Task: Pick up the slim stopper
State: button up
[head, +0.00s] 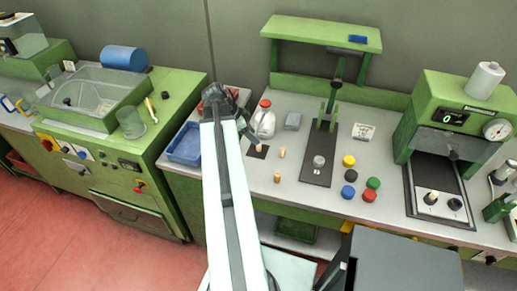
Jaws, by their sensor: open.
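Two small tan cork stoppers stand on the grey worktop just right of my arm: a rear one (282,152) and a front one (277,177). They are too small here to tell surely which is the slim one. A black square pad (260,153) lies left of the rear stopper, with a tiny light piece on it. My gripper (246,131) is open, above the bench near the pad and up-left of both stoppers. It is apart from them. Its fingertips are small and partly hidden by my arm.
A white bottle with a red cap (263,119) stands behind the pad. A press with a dark base plate (320,168) is to the right, then several coloured caps (349,161). A blue tray (186,143) lies left of my arm. The worktop around the front stopper is clear.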

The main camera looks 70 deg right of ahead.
aim_at(259, 147)
jog(key=shift+b+x, duration=0.3)
jog(key=shift+x, duration=0.6)
jog(key=b+x, duration=0.4)
jog(key=shift+w+a+f, duration=0.15)
jog(key=shift+a+f, duration=0.1)
jog(key=shift+f, duration=0.25)
jog(key=shift+d+f+b, duration=0.15)
jog(key=shift+f+b, duration=0.1)
jog(key=shift+b, duration=0.2)
jog(key=shift+r, duration=0.2)
grip_shut()
